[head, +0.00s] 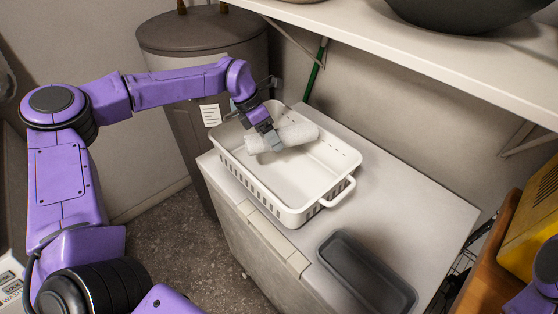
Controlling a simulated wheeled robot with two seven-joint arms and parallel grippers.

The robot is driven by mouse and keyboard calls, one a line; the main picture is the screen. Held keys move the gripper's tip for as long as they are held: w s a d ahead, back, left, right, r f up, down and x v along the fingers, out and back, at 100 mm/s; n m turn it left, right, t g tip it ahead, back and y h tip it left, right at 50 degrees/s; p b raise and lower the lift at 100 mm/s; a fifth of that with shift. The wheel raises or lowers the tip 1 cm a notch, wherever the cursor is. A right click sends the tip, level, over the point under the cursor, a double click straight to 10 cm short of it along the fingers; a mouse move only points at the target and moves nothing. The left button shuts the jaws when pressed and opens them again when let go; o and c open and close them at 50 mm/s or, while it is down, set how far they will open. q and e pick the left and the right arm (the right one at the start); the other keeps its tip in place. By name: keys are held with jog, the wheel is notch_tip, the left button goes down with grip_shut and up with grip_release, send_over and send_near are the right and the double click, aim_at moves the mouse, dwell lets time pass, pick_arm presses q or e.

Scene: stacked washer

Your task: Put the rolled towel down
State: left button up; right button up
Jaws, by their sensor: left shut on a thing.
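The rolled towel (295,135) is white and lies roughly level within the outline of a white basket, toward its back end. My left gripper (271,142) is shut on the towel near its left end, reaching in from above. The white basket (292,214) has slotted walls and a handle at its front right. I cannot tell whether the towel touches the basket floor. My right gripper is not in view.
The basket stands on a light grey cabinet top (400,210). A dark grey tray (365,275) lies in front right of it. A white shelf (430,70) overhangs behind.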

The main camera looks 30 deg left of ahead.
pick_arm(q)
jog(key=f+b, duration=0.1)
jog(key=f, duration=0.1)
jog(key=s+f, duration=0.1)
jog(key=shift+f+b, duration=0.4)
jog(key=f+b, duration=0.1)
jog(key=w+f, duration=0.1)
jog(key=f, duration=0.1)
jog(key=shift+f+b, duration=0.2)
jog(key=shift+b, duration=0.2)
jog(key=shift+w+f, duration=0.15)
jog(key=shift+f, duration=0.1)
jog(key=shift+r, duration=0.2)
jog(key=shift+s+r, duration=0.1)
jog(key=shift+s, duration=0.1)
jog(key=shift+s+f, duration=0.15)
jog(key=shift+f, duration=0.05)
jog(key=shift+f+b, duration=0.5)
jog(key=o, duration=1.1)
jog(key=shift+r, duration=0.1)
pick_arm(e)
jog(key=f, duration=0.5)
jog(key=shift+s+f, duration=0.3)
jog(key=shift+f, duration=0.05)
